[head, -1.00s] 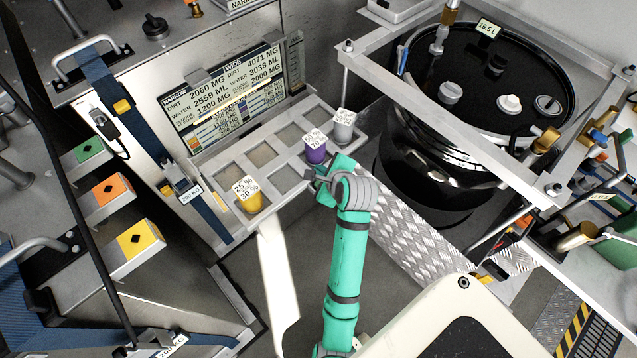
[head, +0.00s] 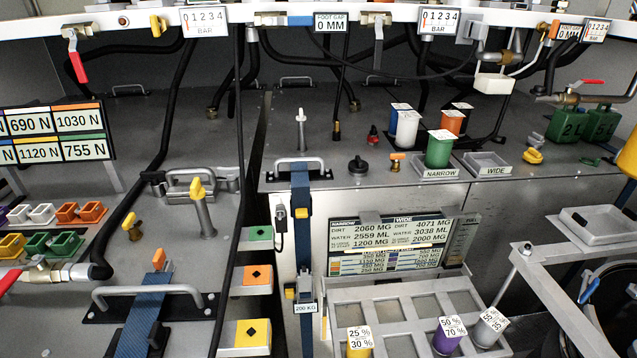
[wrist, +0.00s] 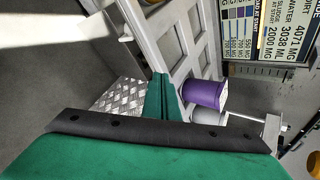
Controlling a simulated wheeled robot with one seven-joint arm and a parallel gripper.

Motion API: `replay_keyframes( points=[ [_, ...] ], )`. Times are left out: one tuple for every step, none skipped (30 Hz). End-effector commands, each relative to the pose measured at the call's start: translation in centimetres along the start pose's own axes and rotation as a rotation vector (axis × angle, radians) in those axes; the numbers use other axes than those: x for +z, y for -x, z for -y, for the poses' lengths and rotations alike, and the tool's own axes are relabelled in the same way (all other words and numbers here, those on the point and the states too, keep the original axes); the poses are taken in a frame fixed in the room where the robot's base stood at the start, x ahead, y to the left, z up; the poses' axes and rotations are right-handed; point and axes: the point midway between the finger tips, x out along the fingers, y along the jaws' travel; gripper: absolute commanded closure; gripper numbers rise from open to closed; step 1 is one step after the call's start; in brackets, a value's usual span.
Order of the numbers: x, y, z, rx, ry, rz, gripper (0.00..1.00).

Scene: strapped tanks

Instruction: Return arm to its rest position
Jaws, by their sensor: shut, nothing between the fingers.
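My gripper (wrist: 160,92) shows in the wrist view as two green fingers closed together, with nothing between them. In that view its tips are beside the grey rack (wrist: 172,42), with the purple cup (wrist: 205,93) just right of them. I cannot tell whether the fingers touch the rack or cup. My arm is out of the head view. There, the purple cup (head: 448,334) stands in the rack (head: 400,303) between a yellow cup (head: 360,343) and a grey cup (head: 490,327).
A display panel (head: 398,243) stands behind the rack. White, green and orange cups (head: 438,149) stand on the upper deck. A blue strap (head: 302,220) and coloured blocks (head: 252,283) are left of the rack. A metal frame (head: 560,300) is at the right.

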Motion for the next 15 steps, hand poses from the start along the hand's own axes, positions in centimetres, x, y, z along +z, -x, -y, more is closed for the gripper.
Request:
replay_keyframes(
  points=[
    [0.8, 0.4, -1.9, -0.005, 0.075, 0.005, 1.00],
    [1.2, 0.7, -2.7, -0.014, 0.123, 0.005, 1.00],
    [1.7, 1.1, -3.7, -0.028, 0.186, 0.006, 1.00],
    [2.1, 1.5, -4.5, -0.037, 0.234, 0.006, 1.00],
    [2.4, 1.9, -5.2, -0.047, 0.282, 0.007, 1.00],
    [2.9, 2.5, -6.1, -0.060, 0.346, 0.007, 1.00],
    [3.2, 2.9, -6.8, -0.071, 0.395, 0.007, 1.00],
    [3.6, 3.4, -7.4, -0.081, 0.443, 0.008, 1.00],
    [4.0, 4.1, -8.4, -0.094, 0.508, 0.009, 1.00],
    [4.3, 4.7, -9.0, -0.105, 0.557, 0.008, 1.00],
    [4.7, 5.3, -9.5, -0.117, 0.606, 0.009, 1.00],
    [5.1, 6.1, -10.3, -0.133, 0.671, 0.009, 1.00],
    [5.3, 6.7, -10.8, -0.144, 0.720, 0.009, 1.00],
    [5.6, 7.4, -11.4, -0.156, 0.770, 0.009, 1.00],
    [6.0, 8.3, -12.0, -0.173, 0.835, 0.008, 1.00]
  ],
)
